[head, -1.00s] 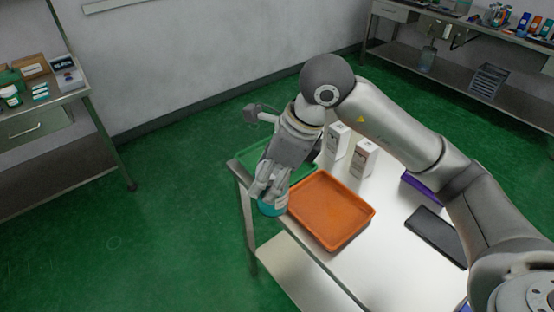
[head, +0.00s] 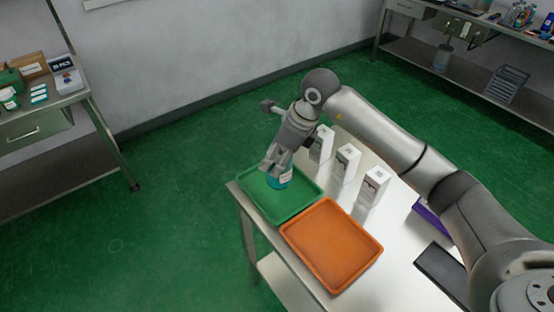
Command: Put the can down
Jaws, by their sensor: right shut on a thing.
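My right gripper (head: 272,165) is shut on a teal can (head: 280,181) with a pale label. The gripper's fingers hide the upper part of the can. In the head view the can appears over the green tray (head: 301,212), near its far side. Whether its base touches the tray floor I cannot tell. My left gripper is not in view.
An orange tray (head: 333,247) lies right beside the green one on the white table (head: 392,235). Several white boxes (head: 346,163) stand behind the trays. A dark flat object (head: 443,272) and a purple item (head: 430,214) lie to the right.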

